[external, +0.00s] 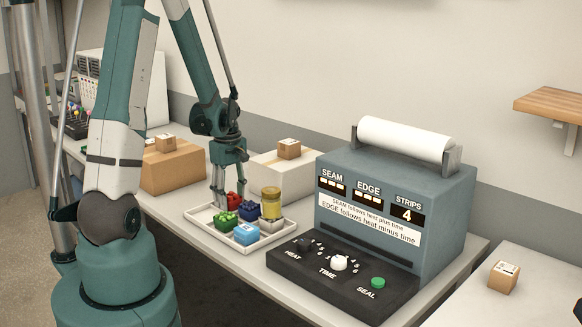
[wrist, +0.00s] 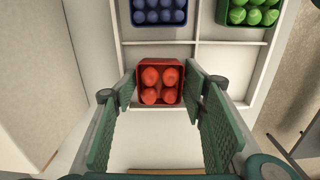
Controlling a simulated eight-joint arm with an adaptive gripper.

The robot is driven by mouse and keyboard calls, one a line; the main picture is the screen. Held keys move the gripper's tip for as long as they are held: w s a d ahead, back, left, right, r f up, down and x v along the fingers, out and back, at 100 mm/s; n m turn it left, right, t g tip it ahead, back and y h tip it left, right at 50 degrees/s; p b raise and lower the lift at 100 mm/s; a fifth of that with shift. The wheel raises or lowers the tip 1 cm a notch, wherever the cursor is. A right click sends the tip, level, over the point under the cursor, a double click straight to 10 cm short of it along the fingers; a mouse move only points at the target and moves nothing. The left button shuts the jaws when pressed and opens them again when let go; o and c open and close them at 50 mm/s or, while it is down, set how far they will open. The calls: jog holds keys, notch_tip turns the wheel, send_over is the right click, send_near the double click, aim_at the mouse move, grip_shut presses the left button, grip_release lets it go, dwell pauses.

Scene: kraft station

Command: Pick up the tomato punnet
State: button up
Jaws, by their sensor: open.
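The tomato punnet is a small red tub with several round red tomatoes (wrist: 160,84); it sits at the back of the white divided tray and also shows in the external view (external: 235,201). My gripper (wrist: 160,105) is open, with one green finger pad to the left and one to the right of the punnet in the wrist view. In the external view my gripper (external: 227,195) points down over the tray's back left part, close to the punnet. I cannot tell whether the pads touch it.
The white tray (external: 267,245) also holds a green punnet (external: 226,221), a dark blue punnet (external: 249,211), a light blue tub (external: 246,234) and a yellow jar (external: 271,203). Boxes (external: 172,168) stand behind the tray, and a sealing machine (external: 395,210) stands to its right.

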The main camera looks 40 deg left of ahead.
aim_at(231, 195)
jog(key=shift+c, duration=0.7)
jog(key=c, duration=0.6)
jog(key=shift+o, duration=0.2)
jog(key=shift+r, duration=0.2)
jog(key=shift+r+p, duration=0.35)
jog(key=shift+r, duration=4.5)
